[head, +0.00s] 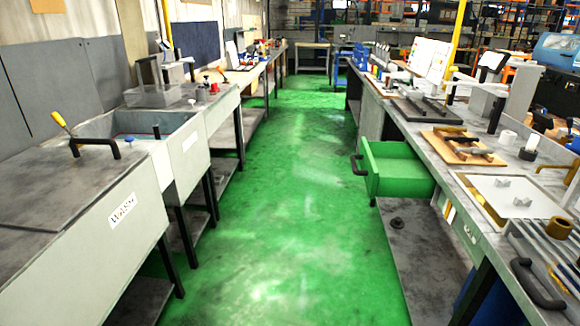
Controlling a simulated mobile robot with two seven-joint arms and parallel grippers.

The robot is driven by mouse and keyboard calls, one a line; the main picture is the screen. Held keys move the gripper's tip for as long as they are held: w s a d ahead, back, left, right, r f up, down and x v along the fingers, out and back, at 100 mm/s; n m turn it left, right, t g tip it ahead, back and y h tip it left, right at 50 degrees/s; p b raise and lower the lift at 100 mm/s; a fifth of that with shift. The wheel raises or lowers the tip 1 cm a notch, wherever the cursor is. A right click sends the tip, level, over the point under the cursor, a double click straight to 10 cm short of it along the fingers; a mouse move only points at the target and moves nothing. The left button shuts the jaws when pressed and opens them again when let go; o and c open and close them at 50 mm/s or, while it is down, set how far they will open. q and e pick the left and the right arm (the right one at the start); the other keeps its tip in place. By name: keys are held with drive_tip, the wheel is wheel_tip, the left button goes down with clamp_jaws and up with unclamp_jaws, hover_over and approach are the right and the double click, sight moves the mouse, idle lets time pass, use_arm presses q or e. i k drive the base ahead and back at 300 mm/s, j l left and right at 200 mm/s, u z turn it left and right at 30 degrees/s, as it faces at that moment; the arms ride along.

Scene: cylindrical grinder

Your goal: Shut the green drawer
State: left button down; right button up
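The green drawer (388,176) is pulled out from under the right-hand workbench, into the aisle. Its black handle (357,165) is on its left end, facing the aisle. The inside of the drawer looks empty as far as I can see. Neither of my grippers shows in the head view.
The right workbench (440,123) holds trays, a wooden board (462,146) and fixtures. A low shelf (422,250) lies below the drawer. A grey cabinet (95,205) and a sink (185,145) line the left. The green floor (290,190) between is clear.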

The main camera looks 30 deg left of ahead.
sight(389, 169)
drive_tip(key=k+j+u, duration=0.1)
drive_tip(key=j+u, duration=0.15)
drive_tip(key=i+j+z, duration=0.1)
drive_tip(key=i, duration=0.4)
drive_tip(key=i+j+z, duration=0.1)
drive_tip(key=i+j, duration=0.15)
drive_tip(key=i, duration=0.2)
drive_tip(key=i+j+z, duration=0.1)
drive_tip(key=i+j, duration=0.15)
drive_tip(key=i, duration=0.2)
drive_tip(key=i+j+z, duration=0.1)
drive_tip(key=i+j, duration=0.2)
drive_tip(key=i, duration=0.15)
